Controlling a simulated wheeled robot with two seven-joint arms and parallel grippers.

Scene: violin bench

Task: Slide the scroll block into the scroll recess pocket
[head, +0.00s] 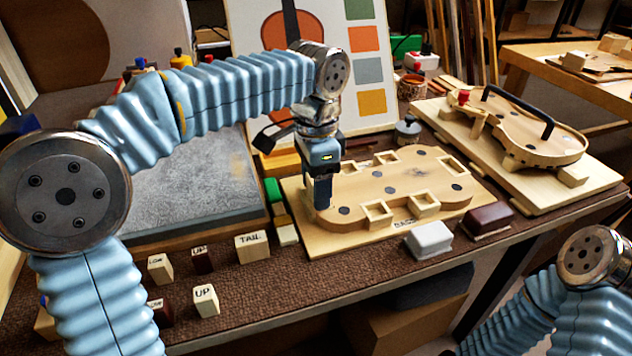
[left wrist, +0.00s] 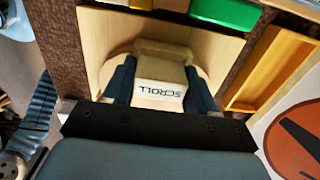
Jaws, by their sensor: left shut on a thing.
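My left gripper (head: 322,200) is low over the left end of the violin-shaped board (head: 405,180), pointing down. In the left wrist view, my left gripper (left wrist: 160,72) has its two dark fingers closed on the sides of a pale wooden block lettered SCROLL (left wrist: 158,92). A raised wooden edge of the scroll pocket (left wrist: 165,48) shows just beyond the block. I cannot tell whether the block is inside the pocket or above it. In the head view the gripper hides the block and this pocket. My right gripper is out of view.
Several lettered blocks, such as TAIL (head: 252,247) and UP (head: 206,300), stand at the front left. A white block (head: 429,240) and a maroon block (head: 488,220) lie at the front. A grey slab (head: 190,190) and a second violin fixture (head: 530,140) flank the board.

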